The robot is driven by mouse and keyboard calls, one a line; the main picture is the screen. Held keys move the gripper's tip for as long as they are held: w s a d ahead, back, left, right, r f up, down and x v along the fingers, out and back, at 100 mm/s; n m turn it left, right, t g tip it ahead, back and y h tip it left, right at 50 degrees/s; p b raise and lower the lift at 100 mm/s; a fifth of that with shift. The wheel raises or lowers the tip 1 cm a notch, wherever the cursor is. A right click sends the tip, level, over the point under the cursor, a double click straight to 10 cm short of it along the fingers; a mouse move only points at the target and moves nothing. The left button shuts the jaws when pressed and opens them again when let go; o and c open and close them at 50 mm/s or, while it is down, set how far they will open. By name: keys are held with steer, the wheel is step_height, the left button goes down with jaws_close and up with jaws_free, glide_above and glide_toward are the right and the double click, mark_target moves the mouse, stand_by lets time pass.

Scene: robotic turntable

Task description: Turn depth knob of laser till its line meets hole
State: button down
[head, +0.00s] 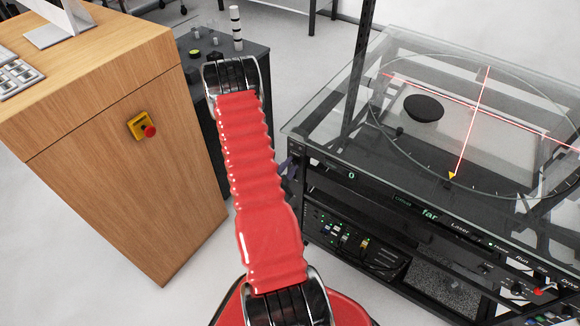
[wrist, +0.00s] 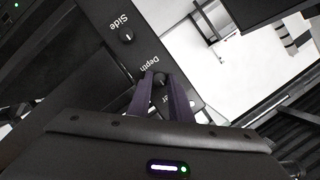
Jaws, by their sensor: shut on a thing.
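In the wrist view my gripper (wrist: 160,84) has its two dark purple fingers closed around the small black knob labelled Depth (wrist: 161,77). The fingers hide most of the knob, so its pointer cannot be read. In the head view the purple fingers (head: 290,166) show small at the left end of the turntable's rack, partly behind my red arm. Two red laser lines (head: 466,127) cross on the glass top. A dark round shape, perhaps the hole (head: 424,108), lies left of the crossing. One line passes just behind it; the other lies clearly to its right.
A knob labelled Side (wrist: 127,37) sits on the same panel. The rack front has a display reading "far" (head: 429,213). A yellow marker (head: 452,176) lies at the ring's front. A wooden desk (head: 110,130) with a red stop button (head: 149,131) stands left of my arm.

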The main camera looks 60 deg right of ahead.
steer(key=n+g, duration=0.2)
steer(key=n, duration=0.1)
steer(key=shift+w+n+y, duration=0.15)
steer(key=shift+n+y, duration=0.25)
steer(key=n+g, duration=0.1)
steer(key=n, duration=0.1)
steer(key=n+g, duration=0.1)
steer(key=shift+w+n, duration=0.2)
steer(key=shift+n, duration=0.2)
steer(key=n, duration=0.1)
steer(key=n+g, duration=0.2)
steer(key=shift+w+f+n, duration=0.2)
steer(key=shift+w+n, duration=0.05)
steer(key=shift+n, duration=0.15)
steer(key=shift+w+f+n+g+h, duration=0.1)
steer(key=shift+n+g+h, duration=0.2)
steer(key=shift+n, duration=0.6)
steer(key=shift+f+n+g+h, duration=0.15)
steer(key=shift+n+g, duration=0.25)
steer(key=shift+n, duration=0.5)
steer(key=shift+r, duration=0.1)
steer(key=c, duration=1.6)
jaws_free()
steer(key=shift+d, duration=0.1)
